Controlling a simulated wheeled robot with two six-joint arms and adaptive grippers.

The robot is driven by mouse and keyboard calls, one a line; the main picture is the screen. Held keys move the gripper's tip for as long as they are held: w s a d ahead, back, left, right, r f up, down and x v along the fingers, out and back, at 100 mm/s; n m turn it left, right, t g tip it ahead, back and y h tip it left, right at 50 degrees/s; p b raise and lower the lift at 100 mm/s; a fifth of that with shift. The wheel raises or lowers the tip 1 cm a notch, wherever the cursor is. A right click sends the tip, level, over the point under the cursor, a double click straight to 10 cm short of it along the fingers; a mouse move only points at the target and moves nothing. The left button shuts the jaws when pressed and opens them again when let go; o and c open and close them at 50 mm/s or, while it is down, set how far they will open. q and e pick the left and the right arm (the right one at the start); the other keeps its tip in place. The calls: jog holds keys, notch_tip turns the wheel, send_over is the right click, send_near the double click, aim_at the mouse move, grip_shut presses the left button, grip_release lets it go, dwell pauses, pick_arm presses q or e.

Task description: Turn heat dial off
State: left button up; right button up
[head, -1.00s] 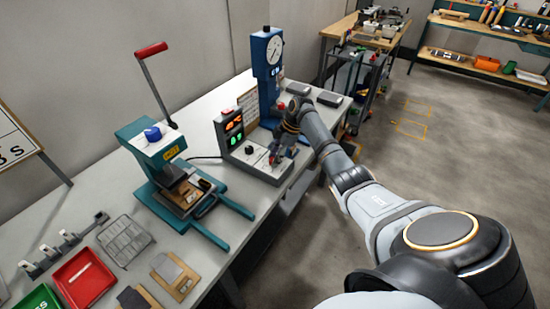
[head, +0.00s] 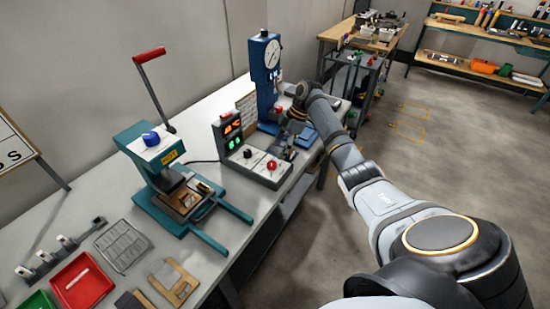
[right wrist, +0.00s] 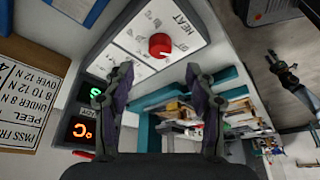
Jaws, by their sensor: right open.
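The red heat dial (head: 272,165) sits on the top of a grey control box (head: 246,172), right of a black knob (head: 248,154). In the right wrist view the dial (right wrist: 160,45) is on a white panel marked HEAT, ahead of the fingers and between them. Its exact pointer setting is too small to read. The box's upright display (head: 230,132) shows orange and green lit characters. My right gripper (right wrist: 160,78) is open and empty, apart from the dial. In the head view it is just behind and right of the dial. My left gripper is not in view.
A blue stand with a round gauge (head: 265,70) is close behind the right gripper. A teal press (head: 160,150) with a red-handled lever stands left of the box. A red tray (head: 60,297) and wire rack (head: 122,250) lie nearer. Open floor is on the right.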

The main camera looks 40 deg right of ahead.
jog(key=v, duration=0.5)
dwell(0.4)
